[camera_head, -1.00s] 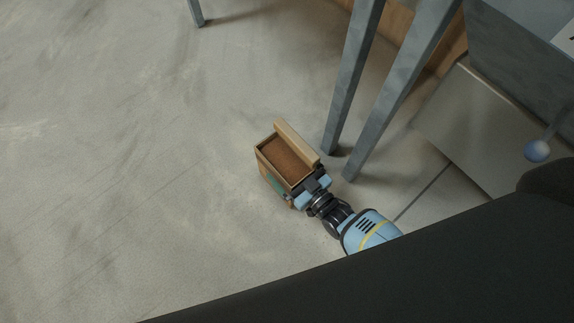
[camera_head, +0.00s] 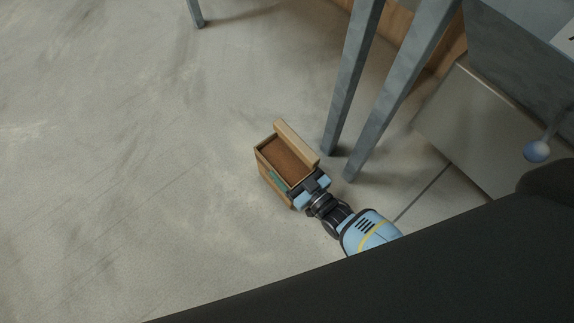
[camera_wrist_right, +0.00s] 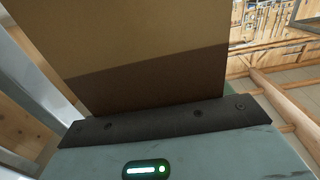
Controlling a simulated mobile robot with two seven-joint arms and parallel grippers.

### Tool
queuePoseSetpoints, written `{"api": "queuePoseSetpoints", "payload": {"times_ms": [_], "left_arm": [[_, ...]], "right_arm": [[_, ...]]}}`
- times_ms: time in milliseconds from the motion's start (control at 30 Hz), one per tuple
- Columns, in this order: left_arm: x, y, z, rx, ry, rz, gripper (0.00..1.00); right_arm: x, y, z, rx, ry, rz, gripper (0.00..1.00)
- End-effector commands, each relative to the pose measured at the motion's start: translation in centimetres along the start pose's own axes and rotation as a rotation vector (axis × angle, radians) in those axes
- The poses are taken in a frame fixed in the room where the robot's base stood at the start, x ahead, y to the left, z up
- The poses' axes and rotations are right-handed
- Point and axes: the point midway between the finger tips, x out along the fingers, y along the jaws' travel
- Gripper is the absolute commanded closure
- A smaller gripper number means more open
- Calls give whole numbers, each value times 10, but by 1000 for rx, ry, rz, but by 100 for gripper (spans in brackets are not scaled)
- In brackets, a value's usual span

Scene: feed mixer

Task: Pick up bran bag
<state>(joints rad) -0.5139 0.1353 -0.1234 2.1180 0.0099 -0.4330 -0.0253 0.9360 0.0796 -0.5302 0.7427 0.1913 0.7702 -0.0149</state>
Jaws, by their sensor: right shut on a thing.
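The bran bag (camera_head: 264,170) is a tan, box-shaped bag with an open top, brown bran inside and a green patch on its side. It is at the middle of the head view, close to grey metal legs. My right gripper (camera_head: 309,186) is shut on the bag's lower right edge in that view. In the right wrist view the bag's plain brown side (camera_wrist_right: 130,55) rises behind the dark edge of the gripper. The fingertips are partly hidden by the bag. I cannot tell whether the bag touches the floor. My left gripper is not in view.
Two grey metal legs (camera_head: 352,80) stand just right of the bag. A pale metal box (camera_head: 480,120) and a lever with a blue ball knob (camera_head: 537,151) are at the right. The concrete floor (camera_head: 120,150) to the left is clear.

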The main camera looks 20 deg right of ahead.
Motion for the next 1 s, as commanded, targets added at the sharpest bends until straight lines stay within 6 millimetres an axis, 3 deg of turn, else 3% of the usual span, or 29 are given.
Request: {"api": "queuePoseSetpoints", "payload": {"times_ms": [333,667,1000], "left_arm": [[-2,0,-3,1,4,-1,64],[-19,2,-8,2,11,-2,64],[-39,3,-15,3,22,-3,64]], "right_arm": [[0,0,-7,-1,4,0,90],[1,0,-40,-1,7,1,90],[-59,-28,-45,1,4,1,90]]}}
